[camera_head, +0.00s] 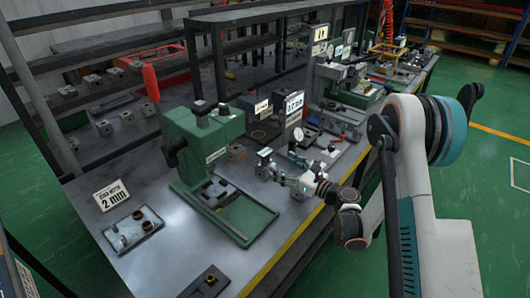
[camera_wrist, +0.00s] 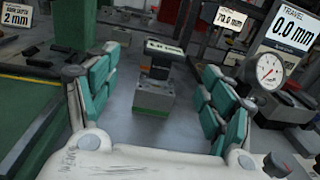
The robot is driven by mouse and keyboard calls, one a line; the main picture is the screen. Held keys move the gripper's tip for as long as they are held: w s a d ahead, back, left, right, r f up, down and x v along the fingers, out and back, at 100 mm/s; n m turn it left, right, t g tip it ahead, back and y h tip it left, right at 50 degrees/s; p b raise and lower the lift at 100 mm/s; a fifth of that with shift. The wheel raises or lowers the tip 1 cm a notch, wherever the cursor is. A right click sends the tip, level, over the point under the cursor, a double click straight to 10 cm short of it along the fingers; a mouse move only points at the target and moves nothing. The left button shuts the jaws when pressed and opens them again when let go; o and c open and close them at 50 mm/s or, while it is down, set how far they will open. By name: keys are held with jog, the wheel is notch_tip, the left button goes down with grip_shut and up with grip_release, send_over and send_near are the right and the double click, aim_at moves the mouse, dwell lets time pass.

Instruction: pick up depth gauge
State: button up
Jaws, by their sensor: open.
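In the wrist view, a dark bar with a pale top edge (camera_wrist: 168,49) sits crosswise on a narrow upright above a grey and green block (camera_wrist: 154,98). It looks like the depth gauge, but I cannot be sure. My gripper (camera_wrist: 158,62) is open, with one teal-padded finger at each side of the block and bar and clear gaps on both sides. Nothing is held. In the head view, my gripper (camera_head: 287,180) is low over the bench, right of the green press; a small pale-topped item (camera_head: 265,153) stands just beyond it.
The green press (camera_head: 205,145) stands left on the bench (camera_head: 165,225). A dial gauge (camera_wrist: 270,71) stands close to my right finger, by a "0.0 mm" sign (camera_wrist: 291,23). A "2 mm" sign (camera_head: 111,195) and small tray (camera_head: 133,231) are at left. Dark shelving stands behind.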

aim_at(269, 156)
jog(key=p+x, duration=0.1)
jog(key=x, duration=0.3)
jog(key=b+x, duration=0.1)
jog(key=x, duration=0.3)
jog(key=shift+w+b, duration=0.3)
jog(key=shift+w, duration=0.05)
jog(key=shift+w+a+r, duration=0.1)
jog(key=shift+w+a, duration=0.2)
jog(key=shift+w, duration=0.1)
jog(key=c, duration=1.3)
jog(key=shift+c, duration=0.2)
